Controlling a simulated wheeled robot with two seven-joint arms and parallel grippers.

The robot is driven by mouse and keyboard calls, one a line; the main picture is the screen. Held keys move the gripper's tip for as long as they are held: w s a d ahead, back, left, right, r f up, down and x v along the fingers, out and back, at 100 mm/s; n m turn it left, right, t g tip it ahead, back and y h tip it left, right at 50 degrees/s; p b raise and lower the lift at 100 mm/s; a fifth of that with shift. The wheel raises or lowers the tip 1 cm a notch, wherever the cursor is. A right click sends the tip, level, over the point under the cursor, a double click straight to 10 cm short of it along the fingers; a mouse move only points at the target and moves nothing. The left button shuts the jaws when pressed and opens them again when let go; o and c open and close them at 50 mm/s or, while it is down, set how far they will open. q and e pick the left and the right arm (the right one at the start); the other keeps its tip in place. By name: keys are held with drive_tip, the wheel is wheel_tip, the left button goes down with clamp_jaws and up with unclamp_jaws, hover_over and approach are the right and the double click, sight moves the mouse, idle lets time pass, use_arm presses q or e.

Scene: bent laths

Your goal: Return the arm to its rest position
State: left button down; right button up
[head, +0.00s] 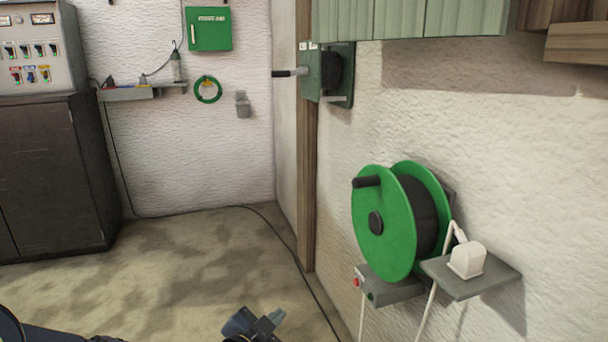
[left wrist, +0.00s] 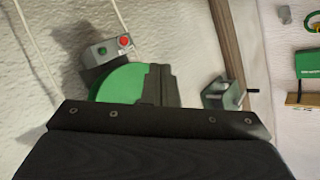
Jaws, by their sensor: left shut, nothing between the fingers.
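My left gripper (head: 268,322) shows at the bottom edge of the head view, low over the floor, with part of my dark left arm at the bottom left. Its fingers are together with nothing between them. In the left wrist view the dark fingers (left wrist: 159,84) stick up past the black gripper body. Behind them is part of the green reel (left wrist: 120,84). In the head view the green reel (head: 385,225) hangs on the right wall, well apart from the gripper. My right gripper is in neither view.
A grey box with a red button (head: 358,282) sits under the reel, beside a small shelf (head: 475,280) holding a white plug (head: 467,260). A dark cabinet (head: 50,180) stands at the left. A black cable (head: 285,240) crosses the otherwise clear floor (head: 170,265).

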use_arm(q)
drive_tip(key=s+a+r+n+g+y+p, duration=0.1)
drive_tip(key=s+a+r+n+p, duration=0.1)
drive_tip(key=a+r+p, duration=0.4)
drive_tip(key=s+a+r+n+g+p, duration=0.1)
drive_tip(key=s+r+n+p, duration=0.2)
drive_tip(key=r, duration=0.5)
drive_tip(key=s+a+r+n+g+p, duration=0.3)
drive_tip(key=s+a+r+p, duration=0.1)
drive_tip(key=s+r+p, duration=0.5)
drive_tip(key=s+a+r+n+g+y+p, duration=0.1)
drive_tip(key=s+a+r+n+g+p, duration=0.1)
drive_tip(key=s+r+p, duration=0.8)
drive_tip(key=s+a+n+p, duration=0.1)
drive_tip(key=s+n+p, duration=0.1)
drive_tip(key=s+p, duration=0.1)
drive_tip(key=shift+a+r+g+p, duration=0.3)
drive_tip(key=shift+a+g+p, duration=0.1)
drive_tip(key=shift+p, duration=0.25)
